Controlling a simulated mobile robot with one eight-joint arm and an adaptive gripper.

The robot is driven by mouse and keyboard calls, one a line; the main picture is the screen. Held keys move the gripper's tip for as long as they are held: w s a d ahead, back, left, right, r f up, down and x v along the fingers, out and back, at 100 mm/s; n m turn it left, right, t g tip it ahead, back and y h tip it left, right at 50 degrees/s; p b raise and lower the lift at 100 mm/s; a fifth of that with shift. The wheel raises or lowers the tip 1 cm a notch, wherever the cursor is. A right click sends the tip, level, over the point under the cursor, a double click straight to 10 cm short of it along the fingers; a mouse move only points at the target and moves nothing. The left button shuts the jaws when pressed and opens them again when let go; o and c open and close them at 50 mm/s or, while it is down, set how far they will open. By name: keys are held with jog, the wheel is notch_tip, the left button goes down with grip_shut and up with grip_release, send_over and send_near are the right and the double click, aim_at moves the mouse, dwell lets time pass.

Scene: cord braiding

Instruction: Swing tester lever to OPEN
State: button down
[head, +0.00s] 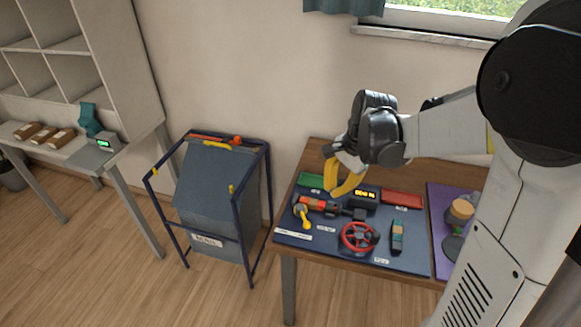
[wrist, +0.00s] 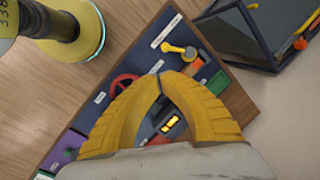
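The yellow-handled lever (head: 305,219) sits at the left front of the blue board (head: 408,262). Its handle points toward the front edge from a round grey pivot. In the wrist view the lever (wrist: 178,49) lies beyond my fingertips, its handle pointing left. White labels (head: 297,236) lie near it, their text too small to read. My gripper (head: 338,192) hangs above the back of the board, behind and right of the lever and apart from it. Its yellow fingers (wrist: 160,80) meet at the tips, and nothing shows held between them.
The board also carries a red handwheel (head: 360,237), a red-orange cylinder (head: 318,204), a lit display box (head: 364,197), a green tray (head: 311,180), a red tray (head: 402,199) and a small striped block (head: 397,236). A blue-framed bin (head: 220,190) stands left of the table.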

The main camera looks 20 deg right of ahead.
aim_at(303, 215)
jog(key=w+d+f+m+g+y+p, duration=0.1)
jog(key=w+d+f+m+g+p, duration=0.15)
jog(key=d+f+m, duration=0.35)
jog(key=shift+n+t, duration=0.45)
jog(key=shift+n, duration=0.15)
jog(key=b+x, duration=0.1)
jog(key=x, duration=0.2)
jog(key=b+x, duration=0.2)
jog(key=x, duration=0.2)
jog(key=a+b+x, duration=0.1)
jog(key=x, duration=0.3)
jog(key=shift+f, duration=0.15)
jog(key=a+b, duration=0.1)
jog(key=a, duration=0.2)
jog(key=shift+w+a, duration=0.1)
jog(key=shift+a, duration=0.4)
jog(key=shift+a+m+t+b, duration=0.3)
jog(key=shift+a+m+b, duration=0.25)
jog(key=shift+m, duration=0.25)
